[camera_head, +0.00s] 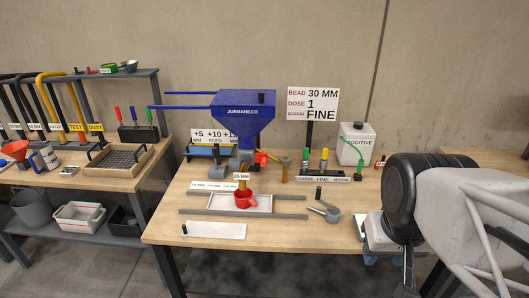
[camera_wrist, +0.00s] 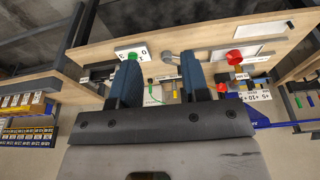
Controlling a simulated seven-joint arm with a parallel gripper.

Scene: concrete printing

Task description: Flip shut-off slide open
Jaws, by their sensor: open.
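A blue hopper (camera_head: 243,115) marked JURBANECO stands at the back of the wooden table. A small red part (camera_head: 261,158) sits low on its right side; I cannot tell for sure whether it is the shut-off slide or how it is set. A red nozzle cup (camera_head: 246,199) with a 25 MM label is below the hopper, over a white tray. My gripper (camera_wrist: 158,78) is open and empty in the wrist view, its two dark blue fingers wide apart.
A white additive jug (camera_head: 357,145), a rack of coloured handles (camera_head: 323,176) and a grey lever tool (camera_head: 325,210) stand between my arm and the hopper. Grey rails (camera_head: 230,216) flank the white tray.

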